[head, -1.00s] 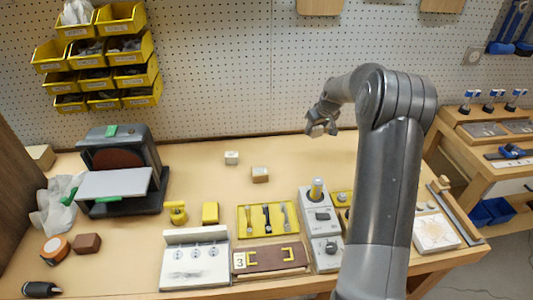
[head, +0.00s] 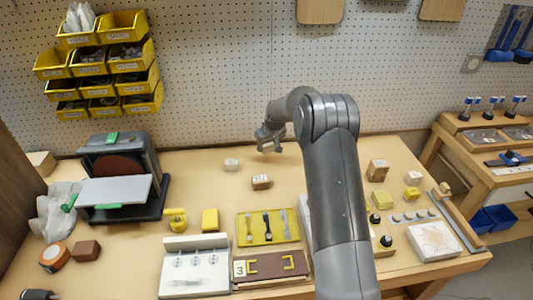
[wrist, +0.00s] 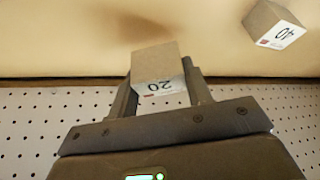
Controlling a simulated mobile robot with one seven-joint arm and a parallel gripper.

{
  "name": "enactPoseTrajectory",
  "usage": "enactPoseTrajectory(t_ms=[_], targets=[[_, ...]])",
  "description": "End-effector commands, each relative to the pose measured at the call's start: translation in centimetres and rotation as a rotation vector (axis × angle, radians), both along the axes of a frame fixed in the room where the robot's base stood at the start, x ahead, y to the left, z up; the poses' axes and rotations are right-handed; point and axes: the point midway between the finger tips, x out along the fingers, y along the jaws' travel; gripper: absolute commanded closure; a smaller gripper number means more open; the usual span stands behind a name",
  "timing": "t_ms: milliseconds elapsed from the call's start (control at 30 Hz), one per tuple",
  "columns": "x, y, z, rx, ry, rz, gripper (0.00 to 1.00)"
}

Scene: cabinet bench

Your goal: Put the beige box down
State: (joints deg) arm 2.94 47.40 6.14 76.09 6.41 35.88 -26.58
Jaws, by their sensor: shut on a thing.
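My gripper (wrist: 160,92) is shut on a beige box (wrist: 157,64) marked 20, which sits between its two fingers in the wrist view. A blurred dark patch on the bench lies beyond the box; I cannot tell whether the box touches the bench. In the head view my gripper (head: 270,146) is at the back of the bench near the pegboard, and the held box is too small to make out there.
Another beige box (wrist: 275,24) marked 40 lies off to the side in the wrist view. A yellow tray (head: 268,240) with tools is nearer the front.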

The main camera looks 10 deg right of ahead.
Motion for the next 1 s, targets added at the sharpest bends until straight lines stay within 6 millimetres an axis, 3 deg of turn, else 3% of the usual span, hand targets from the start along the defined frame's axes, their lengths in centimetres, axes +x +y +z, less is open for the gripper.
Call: enactPoseTrajectory(t_ms=[333,700,733,1000], targets=[[0.0,0.1,-3.9,-0.001,0.002,0.001,0.79],[0.0,0.1,-4.4,0.0,0.0,0.0,0.79],[0.0,0.1,-4.3,0.0,0.0,0.001,0.53],[0.0,0.1,-4.3,0.0,0.0,0.0,0.33]])
